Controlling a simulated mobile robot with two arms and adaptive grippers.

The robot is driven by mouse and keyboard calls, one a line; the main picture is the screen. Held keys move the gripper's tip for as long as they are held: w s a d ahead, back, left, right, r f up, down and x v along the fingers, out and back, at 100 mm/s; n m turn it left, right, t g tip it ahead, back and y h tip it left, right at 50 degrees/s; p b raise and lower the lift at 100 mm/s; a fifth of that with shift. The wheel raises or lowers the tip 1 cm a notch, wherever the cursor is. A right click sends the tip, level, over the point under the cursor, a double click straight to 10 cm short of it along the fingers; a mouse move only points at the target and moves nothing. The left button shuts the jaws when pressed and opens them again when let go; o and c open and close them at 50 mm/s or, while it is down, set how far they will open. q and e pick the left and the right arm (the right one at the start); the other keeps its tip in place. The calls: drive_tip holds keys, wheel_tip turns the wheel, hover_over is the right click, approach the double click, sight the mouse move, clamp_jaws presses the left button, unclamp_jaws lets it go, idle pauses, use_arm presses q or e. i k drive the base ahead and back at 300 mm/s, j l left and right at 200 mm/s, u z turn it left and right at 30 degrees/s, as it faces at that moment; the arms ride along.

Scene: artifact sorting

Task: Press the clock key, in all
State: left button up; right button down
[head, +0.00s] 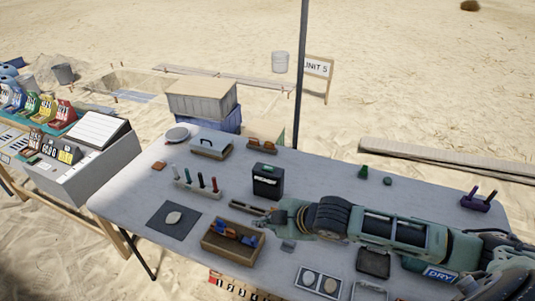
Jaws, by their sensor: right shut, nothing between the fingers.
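No key is clearly marked as a clock key in the head view. A dark upright box (268,181) with a pale display-like label stands near the middle of the grey table (330,180); it may be the clock, but its details are too small to tell. A small grey block (288,245) lies on the table just below my right gripper. My right gripper (274,217) is shut and empty, low over the table in front of the dark box, with its arm coming in from the right. Whether its tips touch anything cannot be told. My left gripper is out of view.
A wooden tray (213,247) with blue and orange items stands left of my right gripper. A rack (183,184) of colored tools and a dark mat (160,225) with a pale stone lie farther left. A purple holder (475,204) stands far right. The back right table is mostly clear.

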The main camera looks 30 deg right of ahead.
sight(266, 168)
drive_tip(key=i+l, duration=0.35)
drive_tip(key=i, duration=0.2)
drive_tip(key=i+l, duration=0.4)
drive_tip(key=i, duration=0.15)
